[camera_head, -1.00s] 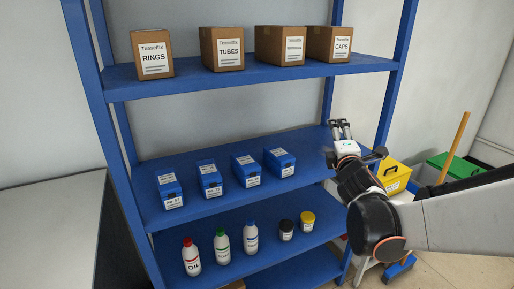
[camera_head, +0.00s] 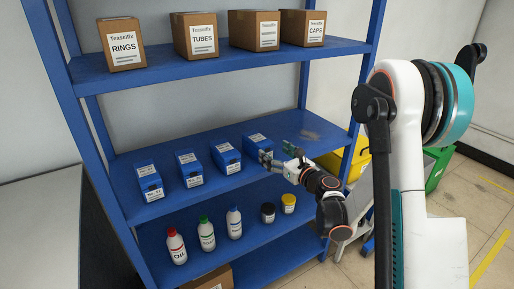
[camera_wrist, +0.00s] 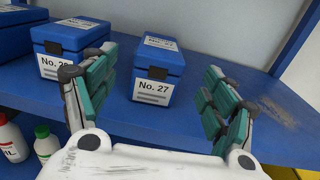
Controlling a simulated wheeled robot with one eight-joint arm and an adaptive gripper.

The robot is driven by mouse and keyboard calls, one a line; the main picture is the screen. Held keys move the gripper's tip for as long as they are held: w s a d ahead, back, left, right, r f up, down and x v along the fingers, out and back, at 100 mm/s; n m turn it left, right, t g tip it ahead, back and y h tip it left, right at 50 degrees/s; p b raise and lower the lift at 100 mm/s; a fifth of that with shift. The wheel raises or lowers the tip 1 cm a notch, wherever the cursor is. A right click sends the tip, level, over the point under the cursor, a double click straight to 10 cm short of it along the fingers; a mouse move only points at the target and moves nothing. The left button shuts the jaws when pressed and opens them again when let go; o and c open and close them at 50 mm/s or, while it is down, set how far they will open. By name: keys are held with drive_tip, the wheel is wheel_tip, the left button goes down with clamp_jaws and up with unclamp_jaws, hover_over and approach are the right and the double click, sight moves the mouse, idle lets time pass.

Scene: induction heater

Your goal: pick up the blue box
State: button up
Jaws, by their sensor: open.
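Several blue boxes with white labels stand in a row on the middle shelf. The rightmost blue box (camera_head: 258,149) shows in the wrist view as the box labelled No. 27 (camera_wrist: 159,70). My gripper (camera_head: 279,160) is at the shelf's front edge, just right of and in front of that box. In the wrist view my gripper (camera_wrist: 152,95) is open, with its teal-padded fingers spread apart. The No. 27 box lies ahead between the fingers, and nothing is held. Another blue box (camera_wrist: 70,45) stands left of it, partly behind the left finger.
The blue shelf (camera_head: 310,135) has free room right of the boxes. Cardboard boxes (camera_head: 195,35) stand on the upper shelf. Bottles and jars (camera_head: 235,222) stand on the lower shelf. A yellow bin (camera_head: 352,163) is at the right.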

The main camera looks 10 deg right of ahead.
sight(257, 138)
drive_tip(key=b+x, duration=0.3)
drive_tip(key=x, duration=0.8)
drive_tip(key=shift+w+r, duration=0.1)
drive_tip(key=shift+r, duration=0.1)
drive_tip(key=shift+c, duration=0.6)
drive_tip(key=c, duration=1.4)
